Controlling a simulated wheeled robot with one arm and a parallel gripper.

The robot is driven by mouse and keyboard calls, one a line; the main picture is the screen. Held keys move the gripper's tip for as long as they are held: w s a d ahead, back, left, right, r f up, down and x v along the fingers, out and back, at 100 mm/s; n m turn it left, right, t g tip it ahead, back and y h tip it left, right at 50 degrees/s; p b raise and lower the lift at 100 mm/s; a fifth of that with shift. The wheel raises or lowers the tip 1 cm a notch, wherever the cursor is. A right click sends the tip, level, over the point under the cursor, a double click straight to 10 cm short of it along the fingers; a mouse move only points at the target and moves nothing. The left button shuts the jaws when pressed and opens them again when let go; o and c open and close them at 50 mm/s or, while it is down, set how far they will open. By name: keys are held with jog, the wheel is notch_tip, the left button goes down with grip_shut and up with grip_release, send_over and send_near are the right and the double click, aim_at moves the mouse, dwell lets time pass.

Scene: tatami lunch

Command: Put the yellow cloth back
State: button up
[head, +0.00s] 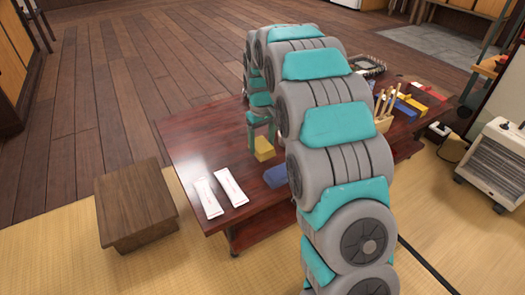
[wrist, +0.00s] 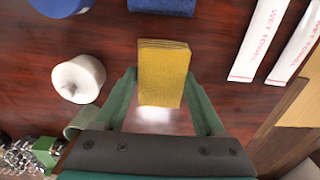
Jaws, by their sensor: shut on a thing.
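The yellow cloth (head: 264,149) is a small folded block at the middle of the dark wooden table (head: 185,150). In the wrist view the yellow cloth (wrist: 163,72) stands out between the two green fingers of my gripper (wrist: 161,78). My gripper (head: 261,128) is shut on it, with a finger along each side. I cannot tell whether the cloth touches the tabletop or hangs just above it.
Two white towel packets (head: 218,191) lie at the table's near left, by a blue folded cloth (head: 277,177). A white round object (wrist: 78,78) stands left of the fingers. A wooden stool (head: 135,205) stands beside the table. The table's far left is clear.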

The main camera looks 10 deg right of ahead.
aim_at(262, 151)
jog(key=shift+w+d, duration=0.1)
jog(key=shift+w, duration=0.05)
jog(key=shift+d+f, duration=0.1)
jog(key=shift+f, duration=0.3)
jog(key=shift+f+b, duration=0.3)
jog(key=shift+f, duration=1.15)
jog(key=shift+f, duration=0.1)
jog(key=o, duration=1.3)
